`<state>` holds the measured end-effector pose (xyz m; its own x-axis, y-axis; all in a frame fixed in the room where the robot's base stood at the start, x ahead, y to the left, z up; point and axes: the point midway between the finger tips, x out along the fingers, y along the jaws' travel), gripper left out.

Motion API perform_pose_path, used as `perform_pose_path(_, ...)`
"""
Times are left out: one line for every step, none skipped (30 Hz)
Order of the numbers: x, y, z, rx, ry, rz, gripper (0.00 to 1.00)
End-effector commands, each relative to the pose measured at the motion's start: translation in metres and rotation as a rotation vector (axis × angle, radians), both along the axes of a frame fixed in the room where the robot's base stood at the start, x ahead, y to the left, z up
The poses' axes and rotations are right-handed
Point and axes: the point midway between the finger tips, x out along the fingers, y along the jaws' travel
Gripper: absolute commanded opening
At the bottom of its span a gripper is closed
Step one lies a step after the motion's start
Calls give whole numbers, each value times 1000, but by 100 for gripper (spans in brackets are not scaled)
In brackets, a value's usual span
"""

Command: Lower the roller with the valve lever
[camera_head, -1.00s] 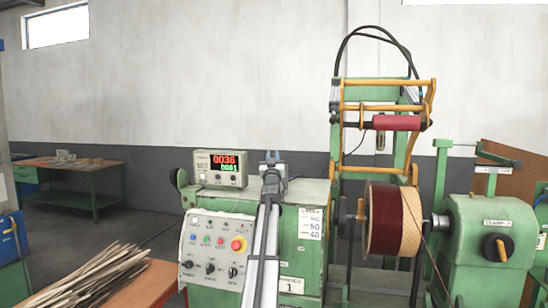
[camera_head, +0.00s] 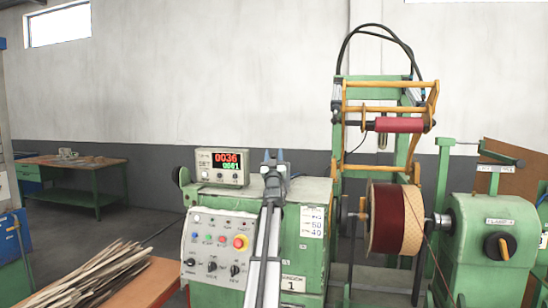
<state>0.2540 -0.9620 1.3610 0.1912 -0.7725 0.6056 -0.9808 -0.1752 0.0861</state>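The red roller (camera_head: 399,125) lies level in the orange swing frame (camera_head: 431,100), high on the green upright stand. It is above and apart from the wound coil (camera_head: 393,219), which is dark red on its left and yellow-tan on its right. My gripper (camera_head: 274,156) points away from me at the top of the green control cabinet, left of the stand. Its two fingertips look apart, with nothing clear between them. I cannot pick out the valve lever for sure; my gripper and arm cover part of the cabinet top.
A counter box (camera_head: 222,166) stands on the cabinet left of my gripper, above a button panel (camera_head: 217,246). The green tailstock (camera_head: 493,240) with an orange-and-black knob stands at the right. Wooden strips (camera_head: 95,275) lie on a bench at lower left.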

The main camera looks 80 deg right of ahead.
Motion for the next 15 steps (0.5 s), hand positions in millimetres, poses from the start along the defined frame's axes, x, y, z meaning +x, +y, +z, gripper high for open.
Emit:
perform_pose_path(0,0,0,0,0,0,46)
perform_pose_path(0,0,0,0,0,0,46)
perform_pose_path(0,0,0,0,0,0,46)
perform_pose_path(0,0,0,1,0,0,46)
perform_pose_path(0,0,0,1,0,0,46)
perform_pose_path(0,0,0,1,0,0,46)
perform_pose_path(0,0,0,1,0,0,46)
perform_pose_path(0,0,-1,1,0,0,46)
perform_pose_path(0,1,-1,1,0,0,46)
perform_pose_path(-1,2,-2,1,0,0,46)
perform_pose_path(-1,3,-2,1,0,0,46)
perform_pose_path(-1,5,-3,1,0,0,46)
perform_pose_path(-2,6,-5,1,0,0,46)
perform_pose_path(-2,8,-6,1,0,0,46)
perform_pose_path(-3,11,-8,1,0,0,46)
